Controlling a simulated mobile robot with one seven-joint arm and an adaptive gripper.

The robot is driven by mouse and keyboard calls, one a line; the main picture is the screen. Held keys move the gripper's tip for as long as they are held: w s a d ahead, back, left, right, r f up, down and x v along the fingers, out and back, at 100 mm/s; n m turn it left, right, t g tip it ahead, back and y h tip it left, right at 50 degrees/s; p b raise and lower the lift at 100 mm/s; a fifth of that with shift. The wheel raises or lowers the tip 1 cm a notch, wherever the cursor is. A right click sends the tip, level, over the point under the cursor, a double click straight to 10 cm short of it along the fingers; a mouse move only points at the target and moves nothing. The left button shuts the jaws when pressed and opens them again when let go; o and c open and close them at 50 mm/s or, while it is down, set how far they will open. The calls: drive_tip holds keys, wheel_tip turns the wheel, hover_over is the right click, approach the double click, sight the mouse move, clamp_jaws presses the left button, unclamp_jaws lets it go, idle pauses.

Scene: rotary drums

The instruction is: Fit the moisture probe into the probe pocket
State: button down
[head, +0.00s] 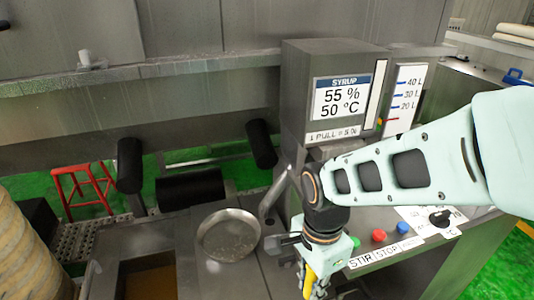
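My gripper (313,281) hangs at the bottom of the head view, over the bench beside the syrup unit. A yellow piece (308,284) shows between its fingers, which look shut on it. It appears to be the moisture probe; its lower end is cut off by the frame edge. I cannot make out the probe pocket in this view. My wrist and arm hide part of the bench and the control panel.
A round metal pan (229,236) lies left of my gripper. A rectangular opening (147,278) with brown contents is further left. The syrup display unit (335,95) stands behind my wrist. The button panel (379,238) is to the right. A red stool (82,187) stands at far left.

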drive_tip(key=w+d+r+n+p, duration=0.1)
drive_tip(key=w+d+n+p, duration=0.1)
drive_tip(key=w+n+p, duration=0.2)
drive_tip(key=w+d+r+n+p, duration=0.1)
drive_tip(key=w+r+n+p, duration=0.1)
drive_tip(key=w+n+p, duration=0.3)
drive_tip(key=w+n, duration=0.3)
drive_tip(key=w, duration=0.4)
drive_tip(key=shift+w+d+r+n, duration=0.2)
drive_tip(key=shift+w+d+n, duration=0.05)
drive_tip(key=shift+d+n, duration=0.15)
